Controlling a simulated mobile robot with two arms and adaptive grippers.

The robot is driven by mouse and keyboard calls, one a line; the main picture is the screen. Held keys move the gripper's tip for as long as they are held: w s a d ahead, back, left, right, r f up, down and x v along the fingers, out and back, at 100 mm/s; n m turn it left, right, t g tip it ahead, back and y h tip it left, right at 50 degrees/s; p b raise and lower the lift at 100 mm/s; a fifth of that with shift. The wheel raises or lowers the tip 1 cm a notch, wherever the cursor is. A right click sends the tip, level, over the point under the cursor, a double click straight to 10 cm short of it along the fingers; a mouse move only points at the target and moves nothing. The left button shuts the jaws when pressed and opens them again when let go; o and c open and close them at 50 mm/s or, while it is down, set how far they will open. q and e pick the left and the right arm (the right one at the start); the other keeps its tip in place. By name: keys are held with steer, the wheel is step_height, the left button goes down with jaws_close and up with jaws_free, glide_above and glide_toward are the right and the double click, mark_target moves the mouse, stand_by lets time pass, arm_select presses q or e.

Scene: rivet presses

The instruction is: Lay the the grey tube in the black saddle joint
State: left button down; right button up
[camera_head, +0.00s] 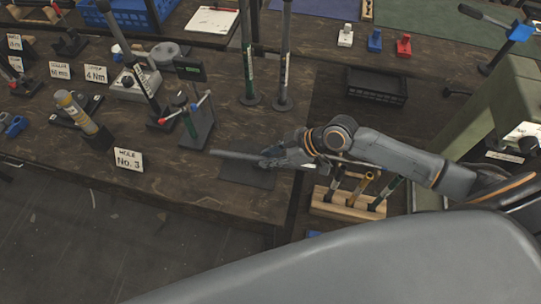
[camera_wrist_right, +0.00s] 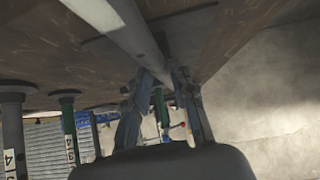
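The grey tube (camera_head: 234,155) sticks out to the left from my right gripper (camera_head: 272,159) in the head view, lying roughly level above the bench. In the right wrist view the tube (camera_wrist_right: 128,28) runs from the top edge down between the two fingers of my right gripper (camera_wrist_right: 164,82), which are closed around its near end. A flat black plate (camera_head: 245,179) lies below the tube, looking like the base of the black saddle joint. The saddle itself is hidden or too dark to tell, and I cannot tell whether the tube touches it. My left gripper is not in view.
A "Hole No. 3" card (camera_head: 129,160) stands left of the plate. A black stand with a red-tipped handle (camera_head: 196,125) is behind it. A wooden rack of tools (camera_head: 347,202) sits below my right forearm. The bench's front edge is close to the plate.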

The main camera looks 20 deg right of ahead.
steer(key=shift+o, duration=1)
steer(key=shift+f, duration=0.1)
steer(key=shift+s+d, duration=0.1)
steer(key=shift+d, duration=0.05)
steer(key=v, duration=1)
steer(key=shift+d, duration=0.1)
steer(key=shift+s+d+r, duration=0.25)
steer(key=shift+d+r, duration=0.1)
steer(key=shift+r, duration=0.35)
